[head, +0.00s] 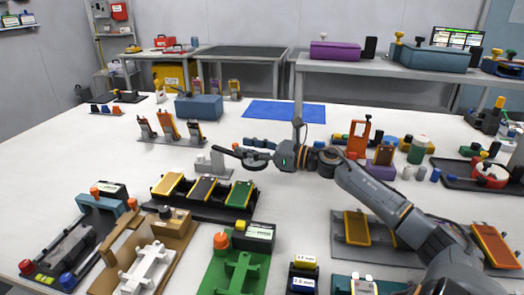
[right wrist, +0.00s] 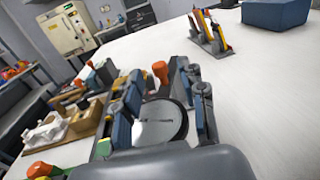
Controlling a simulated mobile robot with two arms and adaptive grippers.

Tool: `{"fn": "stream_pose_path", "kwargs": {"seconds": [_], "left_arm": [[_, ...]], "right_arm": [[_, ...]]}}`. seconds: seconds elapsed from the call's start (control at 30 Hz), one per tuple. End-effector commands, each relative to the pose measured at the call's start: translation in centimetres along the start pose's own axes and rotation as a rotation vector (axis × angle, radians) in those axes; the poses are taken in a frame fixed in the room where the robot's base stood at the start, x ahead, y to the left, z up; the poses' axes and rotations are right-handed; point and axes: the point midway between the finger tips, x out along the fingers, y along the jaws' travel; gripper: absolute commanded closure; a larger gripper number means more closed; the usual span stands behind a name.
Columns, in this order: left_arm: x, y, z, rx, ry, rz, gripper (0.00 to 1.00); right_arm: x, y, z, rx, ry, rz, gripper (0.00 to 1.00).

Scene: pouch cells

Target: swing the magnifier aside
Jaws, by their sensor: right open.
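My right gripper (head: 262,152) reaches in from the right over the middle of the table, low above the white top. In the right wrist view its two blue-padded fingers (right wrist: 165,85) stand apart. A round grey disc with a dark rim, which looks like the magnifier's lens (right wrist: 160,122), shows between the fingers. I cannot tell whether a finger touches it. In the head view a dark oval that looks like the magnifier (head: 258,160) sits at the gripper, and its mount is hard to make out. My left gripper is not in view.
A black tray of coloured cells (head: 205,217) lies in front of the gripper. A small grey block (head: 211,161) stands left of it. A rack of orange cells (head: 166,127), a blue box (head: 199,107) and a blue mat (head: 284,111) are behind. The table between is clear.

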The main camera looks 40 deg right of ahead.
Motion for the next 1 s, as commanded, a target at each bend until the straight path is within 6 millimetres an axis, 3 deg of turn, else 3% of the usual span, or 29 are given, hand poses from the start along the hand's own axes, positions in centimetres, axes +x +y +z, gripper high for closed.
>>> {"fn": "stream_pose_path", "kwargs": {"seconds": [0.4,0.83,0.87,1.0], "left_arm": [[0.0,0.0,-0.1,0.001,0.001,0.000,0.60],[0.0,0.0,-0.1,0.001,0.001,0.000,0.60],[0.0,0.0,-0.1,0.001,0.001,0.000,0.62],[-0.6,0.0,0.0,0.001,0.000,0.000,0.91]], "right_arm": [[-4.9,0.1,-0.2,0.002,0.004,0.002,0.59],[-5.9,0.1,-0.1,0.000,0.004,0.002,0.59],[-5.8,0.1,-0.1,0.000,0.003,0.002,0.59],[-5.8,0.1,0.6,0.000,0.003,0.002,0.59]]}}
